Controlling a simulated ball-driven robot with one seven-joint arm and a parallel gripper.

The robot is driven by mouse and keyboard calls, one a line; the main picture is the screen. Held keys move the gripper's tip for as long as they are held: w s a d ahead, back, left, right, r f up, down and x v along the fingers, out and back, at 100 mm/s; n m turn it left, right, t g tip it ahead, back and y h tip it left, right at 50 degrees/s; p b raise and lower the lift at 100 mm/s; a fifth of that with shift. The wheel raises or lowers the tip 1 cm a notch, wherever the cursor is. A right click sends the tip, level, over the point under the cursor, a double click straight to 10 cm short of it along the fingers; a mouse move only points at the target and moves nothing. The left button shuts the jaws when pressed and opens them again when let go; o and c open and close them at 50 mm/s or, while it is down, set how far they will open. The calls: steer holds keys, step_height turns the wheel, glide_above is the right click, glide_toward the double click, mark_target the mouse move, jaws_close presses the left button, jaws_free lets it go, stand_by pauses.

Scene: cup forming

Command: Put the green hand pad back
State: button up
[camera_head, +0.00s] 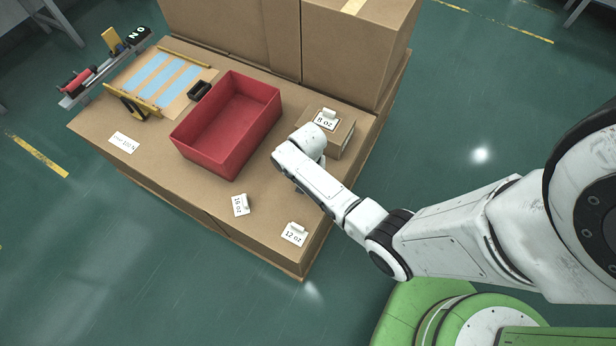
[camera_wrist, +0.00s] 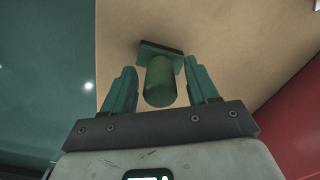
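The green hand pad (camera_wrist: 160,82) shows in the wrist view as a round green grip on a dark green plate, with the brown cardboard surface behind it. My gripper (camera_wrist: 162,85) is open, with one green finger on each side of the grip and a visible gap on both sides. Whether the pad touches the cardboard is unclear. In the head view the pad and my fingers are hidden under my wrist, right of the red bin. A grey rack (camera_head: 92,88) at the upper left carries a red piece (camera_head: 76,80) and a yellow piece (camera_head: 111,40).
The red bin (camera_head: 184,137) stands mid-table and also shows at right in the wrist view (camera_wrist: 295,130). A small "8 oz" box (camera_head: 338,140) stands beside my wrist. Tall cartons (camera_head: 350,45) block the back. Cards "16 oz" (camera_head: 240,205) and "12 oz" (camera_head: 294,235) stand in front.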

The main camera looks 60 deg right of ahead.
step_height(320, 180, up, 12)
steer(key=shift+f+p, duration=0.1)
steer(key=shift+p, duration=1.1)
steer(key=s+a+r+n+t, duration=0.1)
steer(key=s+a+r+n, duration=0.9)
steer(key=s, duration=0.3)
steer(key=shift+s+a+n, duration=0.4)
steer(key=shift+a+n, duration=0.25)
steer(key=shift+n, duration=0.25)
